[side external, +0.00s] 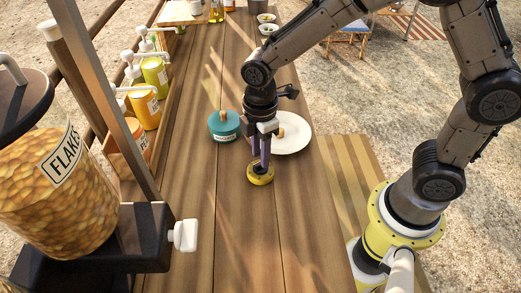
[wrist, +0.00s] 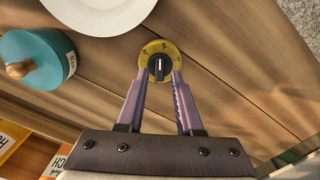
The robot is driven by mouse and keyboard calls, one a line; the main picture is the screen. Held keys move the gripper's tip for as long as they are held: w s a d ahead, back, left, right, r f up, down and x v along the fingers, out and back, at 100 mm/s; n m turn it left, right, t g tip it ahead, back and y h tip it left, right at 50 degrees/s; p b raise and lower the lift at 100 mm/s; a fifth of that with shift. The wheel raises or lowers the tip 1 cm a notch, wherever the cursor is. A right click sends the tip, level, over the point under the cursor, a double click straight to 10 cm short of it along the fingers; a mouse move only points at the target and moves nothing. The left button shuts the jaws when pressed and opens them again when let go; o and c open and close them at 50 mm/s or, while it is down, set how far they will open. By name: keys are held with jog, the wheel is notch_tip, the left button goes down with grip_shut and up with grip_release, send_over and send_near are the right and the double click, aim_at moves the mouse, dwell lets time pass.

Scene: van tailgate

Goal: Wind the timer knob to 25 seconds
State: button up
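The timer is a round yellow dial (side external: 260,179) lying on the wooden table, with dark marks on its face. It also shows at the top centre of the wrist view (wrist: 160,46). Its black knob (wrist: 159,67) carries a white line that points roughly up and down in the wrist view. My gripper (side external: 260,165) points down over the timer. In the wrist view its two purple fingers (wrist: 160,74) stand apart on either side of the knob, with what looks like a small gap at each side. The dial's numbers are too small to read.
A teal lidded pot (side external: 224,127) and a white plate (side external: 292,134) stand just behind the timer. A wooden rack of pump bottles (side external: 139,136) lines the left edge. A flakes dispenser (side external: 60,190) stands at front left. The table in front of the timer is clear.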

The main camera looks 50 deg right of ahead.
jog(key=shift+f, duration=1.2)
jog(key=shift+c, duration=0.2)
dwell(0.4)
jog(key=c, duration=0.4)
dwell(0.4)
